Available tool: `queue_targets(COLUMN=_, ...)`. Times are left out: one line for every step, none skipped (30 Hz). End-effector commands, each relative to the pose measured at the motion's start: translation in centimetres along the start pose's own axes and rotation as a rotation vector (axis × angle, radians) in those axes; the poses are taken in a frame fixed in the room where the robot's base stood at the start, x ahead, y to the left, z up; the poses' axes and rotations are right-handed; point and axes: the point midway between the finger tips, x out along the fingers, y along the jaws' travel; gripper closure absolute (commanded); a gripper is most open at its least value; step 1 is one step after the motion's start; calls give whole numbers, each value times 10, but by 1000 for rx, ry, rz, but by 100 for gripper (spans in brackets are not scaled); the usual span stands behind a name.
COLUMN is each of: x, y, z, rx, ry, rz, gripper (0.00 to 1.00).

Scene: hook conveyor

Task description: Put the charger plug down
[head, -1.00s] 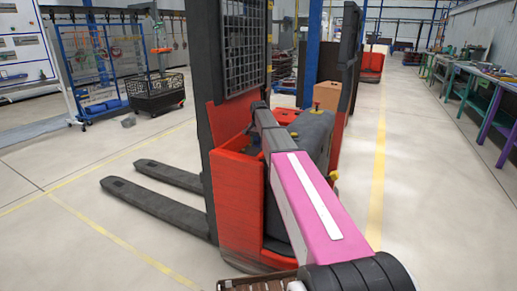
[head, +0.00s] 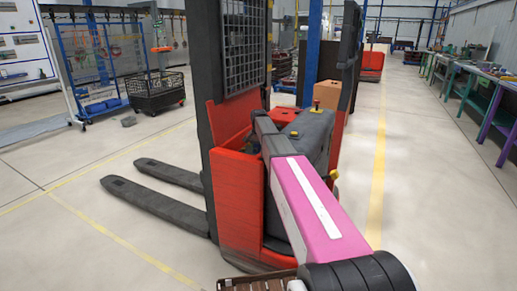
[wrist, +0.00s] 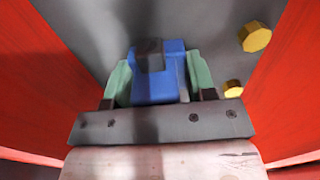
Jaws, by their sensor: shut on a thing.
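The charger plug (wrist: 155,88) is a blue block with a dark grey part on top, seen in the wrist view. My gripper (wrist: 158,75) is shut on it, with a green finger on each side. Below the plug is a grey surface of the red forklift (wrist: 95,25), between two red walls. I cannot tell whether the plug touches that surface. In the head view my pink arm reaches into the forklift (head: 236,195), and its end is mostly hidden behind the red body.
Two yellow knobs (wrist: 255,37) are on the right in the wrist view. The forklift's dark forks (head: 160,205) stretch left over the floor. A cardboard box (head: 327,95) stands behind. Workbenches (head: 480,85) line the right wall. The floor lane at right is clear.

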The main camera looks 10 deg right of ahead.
Motion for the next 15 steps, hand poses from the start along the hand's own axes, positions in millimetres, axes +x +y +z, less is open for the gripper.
queue_targets(x=0, y=0, z=0, rx=0, ry=0, rz=0, gripper=87)
queue_targets(x=0, y=0, z=0, rx=0, ry=0, rz=0, gripper=87)
queue_targets(x=0, y=0, z=0, rx=0, ry=0, rz=0, gripper=43)
queue_targets(x=0, y=0, z=0, rx=0, ry=0, rz=0, gripper=33)
queue_targets(x=0, y=0, z=0, rx=0, ry=0, rz=0, gripper=24)
queue_targets(x=0, y=0, z=0, rx=0, ry=0, rz=0, gripper=24)
queue_targets(x=0, y=0, z=0, rx=0, ry=0, rz=0, gripper=24)
queue_targets(x=0, y=0, z=0, rx=0, ry=0, rz=0, gripper=24)
queue_targets(x=0, y=0, z=0, rx=0, ry=0, rz=0, gripper=24)
queue_targets(x=0, y=0, z=0, rx=0, ry=0, rz=0, gripper=24)
queue_targets(x=0, y=0, z=0, rx=0, ry=0, rz=0, gripper=24)
queue_targets(x=0, y=0, z=0, rx=0, ry=0, rz=0, gripper=24)
queue_targets(x=0, y=0, z=0, rx=0, ry=0, rz=0, gripper=24)
queue_targets(x=-1, y=0, z=0, rx=0, ry=0, rz=0, gripper=24)
queue_targets(x=-2, y=0, z=0, rx=0, ry=1, rz=0, gripper=24)
